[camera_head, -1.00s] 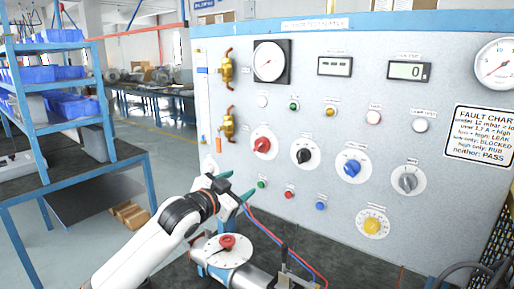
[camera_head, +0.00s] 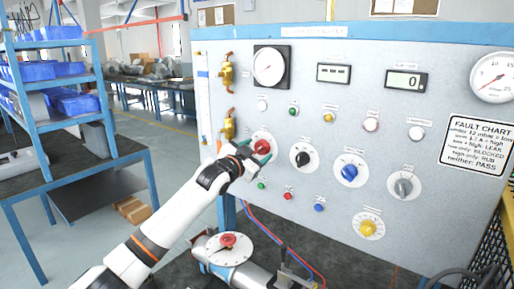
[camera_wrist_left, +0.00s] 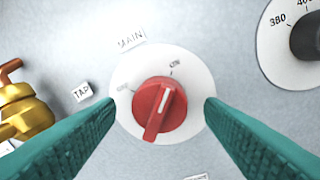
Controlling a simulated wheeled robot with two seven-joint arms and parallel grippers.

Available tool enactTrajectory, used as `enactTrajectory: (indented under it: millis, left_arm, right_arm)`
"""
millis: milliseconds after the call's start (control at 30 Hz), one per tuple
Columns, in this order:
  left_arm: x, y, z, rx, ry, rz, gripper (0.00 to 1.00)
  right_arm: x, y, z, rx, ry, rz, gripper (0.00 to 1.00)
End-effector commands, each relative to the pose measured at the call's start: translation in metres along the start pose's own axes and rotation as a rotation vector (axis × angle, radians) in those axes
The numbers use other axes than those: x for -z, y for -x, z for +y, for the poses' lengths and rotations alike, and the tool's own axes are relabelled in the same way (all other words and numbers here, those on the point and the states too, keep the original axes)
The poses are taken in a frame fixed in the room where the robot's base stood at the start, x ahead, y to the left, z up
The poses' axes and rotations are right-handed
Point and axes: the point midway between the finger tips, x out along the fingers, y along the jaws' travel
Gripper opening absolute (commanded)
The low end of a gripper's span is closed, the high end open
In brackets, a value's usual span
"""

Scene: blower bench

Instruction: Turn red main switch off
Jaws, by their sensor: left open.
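The red main switch (camera_head: 262,147) is a round knob on a white dial plate at the left of the grey panel. In the left wrist view the red knob (camera_wrist_left: 159,109) sits near the middle under a "MAIN" label, its white pointer line tilted up and slightly right toward the right-hand mark. My left gripper (camera_head: 262,152) is at the panel in front of the switch. In the left wrist view its green fingers (camera_wrist_left: 160,125) are spread, one on each side of the knob, with gaps to it. The right gripper is not seen.
A black knob (camera_head: 303,155) on its own dial is right of the switch. A brass valve (camera_wrist_left: 22,112) is to the left. Small coloured lamps and buttons sit below the dials. A flanged pipe unit with a red centre (camera_head: 228,240) stands below on the bench.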

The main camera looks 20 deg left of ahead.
Motion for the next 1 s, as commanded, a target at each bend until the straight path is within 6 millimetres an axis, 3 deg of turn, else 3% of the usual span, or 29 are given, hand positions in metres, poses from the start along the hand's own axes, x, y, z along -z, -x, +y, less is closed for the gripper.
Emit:
enactTrajectory:
  millis: [433, 700, 1000]
  left_arm:
    - [0.0000, -0.0079, -0.0004, 0.000, 0.000, -0.001, 0.63]
    - [0.0000, -0.0077, -0.0002, 0.000, 0.000, 0.000, 0.19]
    - [-0.0011, -0.0078, 0.0003, 0.001, 0.037, 0.002, 0.19]
  right_arm:
    - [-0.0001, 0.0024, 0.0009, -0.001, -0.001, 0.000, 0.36]
    - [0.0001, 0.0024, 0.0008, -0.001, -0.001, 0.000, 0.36]
    - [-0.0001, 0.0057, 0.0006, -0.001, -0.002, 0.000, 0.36]
